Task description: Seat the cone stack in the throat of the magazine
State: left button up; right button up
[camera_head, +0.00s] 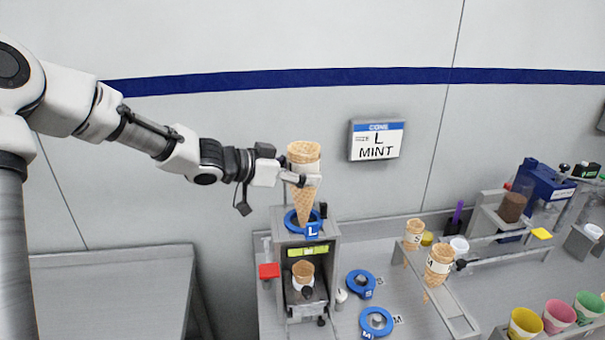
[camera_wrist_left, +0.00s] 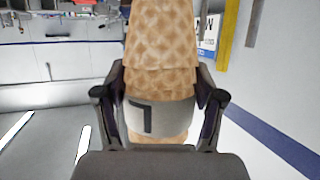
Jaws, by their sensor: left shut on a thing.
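A stack of tan waffle cones (camera_head: 304,205) is in my left gripper (camera_head: 303,180), with the tip pointing down. In the left wrist view the fingers (camera_wrist_left: 160,110) close on both sides of the cone stack (camera_wrist_left: 160,45), around a pale band with a dark mark. The magazine (camera_head: 310,262) is a grey housing with a blue ring (camera_head: 290,222) marked L on top. The cone's tip overlaps the ring in the head view; I cannot tell how deep it reaches. The stack looks about upright. My right gripper is not in view.
A wall sign (camera_head: 377,140) reads CONE L MINT. Blue rings (camera_head: 361,284) marked S and M (camera_head: 376,322) lie on the counter. Other cone stacks (camera_head: 439,262) stand in a rack at right. Coloured cups (camera_head: 526,324) are at lower right. A grey table (camera_head: 110,290) at left is bare.

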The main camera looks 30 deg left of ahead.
aim_at(303, 206)
pick_arm(q)
notch_tip(303, 206, down, 5)
jog(key=b, duration=0.4)
jog(key=shift+w+b, duration=0.15)
jog(key=shift+b, duration=0.25)
jog(key=shift+w+f+b, duration=0.1)
jog(key=shift+f+b, duration=0.55)
jog(key=shift+b, duration=0.1)
jog(key=shift+f, duration=0.3)
jog(key=shift+f+b, duration=0.65)
jog(key=shift+f, duration=0.5)
